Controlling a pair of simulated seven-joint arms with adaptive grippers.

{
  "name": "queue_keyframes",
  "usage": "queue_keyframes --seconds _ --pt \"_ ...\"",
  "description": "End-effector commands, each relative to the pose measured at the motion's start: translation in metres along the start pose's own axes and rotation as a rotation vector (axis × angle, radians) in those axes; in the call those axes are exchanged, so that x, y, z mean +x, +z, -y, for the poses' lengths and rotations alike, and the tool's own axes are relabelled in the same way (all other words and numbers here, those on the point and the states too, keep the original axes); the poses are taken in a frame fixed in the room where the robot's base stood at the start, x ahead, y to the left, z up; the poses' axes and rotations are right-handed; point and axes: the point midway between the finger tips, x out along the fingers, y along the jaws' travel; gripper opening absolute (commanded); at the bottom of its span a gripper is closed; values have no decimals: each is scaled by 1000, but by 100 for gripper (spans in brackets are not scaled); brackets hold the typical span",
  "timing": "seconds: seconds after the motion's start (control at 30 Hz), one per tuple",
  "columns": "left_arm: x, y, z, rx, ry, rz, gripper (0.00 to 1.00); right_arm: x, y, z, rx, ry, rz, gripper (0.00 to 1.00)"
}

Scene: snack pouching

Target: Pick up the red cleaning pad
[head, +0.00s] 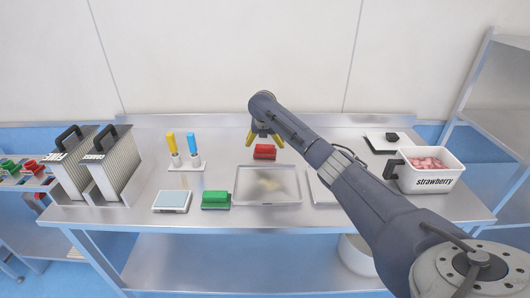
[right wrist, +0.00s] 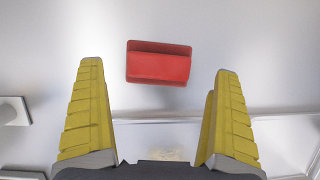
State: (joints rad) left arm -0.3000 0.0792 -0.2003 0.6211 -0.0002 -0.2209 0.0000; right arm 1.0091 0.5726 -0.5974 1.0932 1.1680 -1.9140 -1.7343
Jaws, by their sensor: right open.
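The red cleaning pad (head: 264,152) lies on the steel table behind the shallow tray, in the head view. In the right wrist view the red cleaning pad (right wrist: 159,63) sits beyond the fingertips, centred between them and apart from both. My right gripper (head: 263,138) is above and just behind the pad in the head view. Its yellow fingers are open and empty, and they also show in the right wrist view (right wrist: 159,75). My left gripper is not in view.
A tray (head: 238,199) with a pale smear stands in front of the pad. A green pad (head: 215,199), a scale (head: 171,201) and a holder with yellow and blue tools (head: 186,167) are to the left. A strawberry bin (head: 432,184) stands at the right.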

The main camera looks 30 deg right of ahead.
Motion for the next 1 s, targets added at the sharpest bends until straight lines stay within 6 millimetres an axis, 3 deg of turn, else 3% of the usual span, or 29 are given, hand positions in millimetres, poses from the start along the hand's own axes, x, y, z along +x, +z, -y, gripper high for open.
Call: queue_keyframes --seconds 0.3,0.67,1.0 --pt "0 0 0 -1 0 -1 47 33 1 -2 1 -2 -1 100" --pt "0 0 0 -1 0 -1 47 37 1 -2 0 0 0 99" --pt "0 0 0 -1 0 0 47 37 1 -1 0 0 0 59"
